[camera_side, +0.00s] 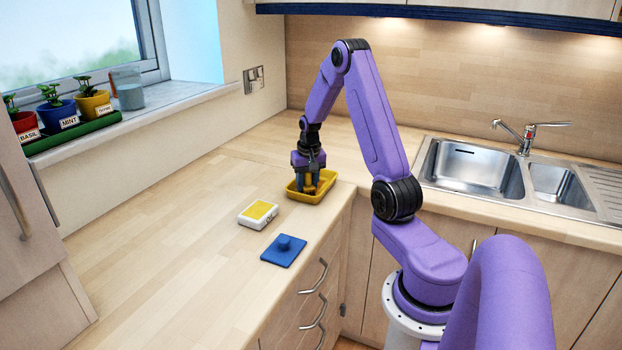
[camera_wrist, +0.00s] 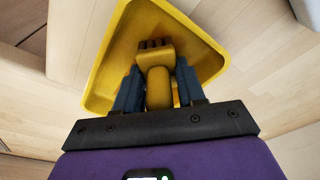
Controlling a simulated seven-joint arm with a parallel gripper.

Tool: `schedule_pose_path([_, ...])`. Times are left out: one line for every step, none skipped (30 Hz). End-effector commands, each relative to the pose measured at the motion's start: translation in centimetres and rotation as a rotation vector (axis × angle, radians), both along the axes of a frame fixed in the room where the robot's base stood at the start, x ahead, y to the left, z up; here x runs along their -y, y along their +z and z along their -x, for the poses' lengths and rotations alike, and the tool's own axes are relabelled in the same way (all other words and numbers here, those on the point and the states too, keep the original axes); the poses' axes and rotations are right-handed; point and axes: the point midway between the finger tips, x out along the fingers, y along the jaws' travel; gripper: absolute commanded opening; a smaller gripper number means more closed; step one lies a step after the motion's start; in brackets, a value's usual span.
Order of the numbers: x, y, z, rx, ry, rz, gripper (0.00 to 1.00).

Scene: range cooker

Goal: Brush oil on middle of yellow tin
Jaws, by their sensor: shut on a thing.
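The yellow tin (camera_side: 324,190) stands on the wooden worktop near its front edge; its inner wall and floor also show in the wrist view (camera_wrist: 135,25). My gripper (camera_side: 309,172) points down over the tin. In the wrist view my gripper (camera_wrist: 158,90) is shut on a yellow brush (camera_wrist: 155,56) with a wide head. The brush head is over the tin's inside, with dark bristle ends showing at its far edge. A faint orange-brown patch shows on the tin's floor by the bristles. I cannot tell whether the bristles touch the floor.
A white box with a yellow top (camera_side: 258,213) and a blue square lid with a knob (camera_side: 284,250) lie nearer the camera. The sink (camera_side: 470,168) is at right. Potted herbs (camera_side: 57,108) stand on the windowsill. The worktop's left side is clear.

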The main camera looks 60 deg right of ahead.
Motion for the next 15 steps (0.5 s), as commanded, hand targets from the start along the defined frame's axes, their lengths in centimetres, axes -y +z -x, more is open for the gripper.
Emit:
schedule_pose_path([-0.6, 0.0, 0.0, -0.002, 0.002, -0.001, 0.06])
schedule_pose_path([-0.8, 0.0, 0.0, -0.002, 0.002, -0.001, 0.06])
schedule_pose_path([-1.2, 0.0, 0.0, -0.002, 0.002, -0.001, 0.06])
schedule_pose_path([-1.5, 0.0, 0.0, -0.002, 0.002, -0.001, 0.06])
schedule_pose_path([-1.7, 0.0, 0.0, -0.001, 0.002, 0.0, 0.06])
schedule_pose_path([-1.3, 0.0, 0.0, 0.0, -0.002, 0.0, 0.06])
schedule_pose_path([-1.0, -0.1, 0.0, 0.0, -0.003, 0.0, 0.06])
schedule_pose_path([-0.7, 0.0, 0.1, 0.0, -0.003, -0.001, 0.06])
schedule_pose_path([-0.3, -0.1, 0.1, -0.001, -0.004, 0.0, 0.06])
schedule_pose_path([0.0, 0.0, 0.1, -0.001, -0.004, 0.0, 0.06])
schedule_pose_path([0.3, 0.0, 0.1, -0.001, -0.003, 0.0, 0.06])
schedule_pose_path([0.6, 0.0, 0.1, 0.0, -0.002, 0.0, 0.06])
schedule_pose_path([0.9, 0.0, 0.1, 0.0, -0.002, 0.0, 0.06])
schedule_pose_path([1.2, 0.0, 0.1, 0.0, -0.002, 0.0, 0.06])
schedule_pose_path([1.5, 0.0, 0.1, -0.001, -0.002, 0.0, 0.06])
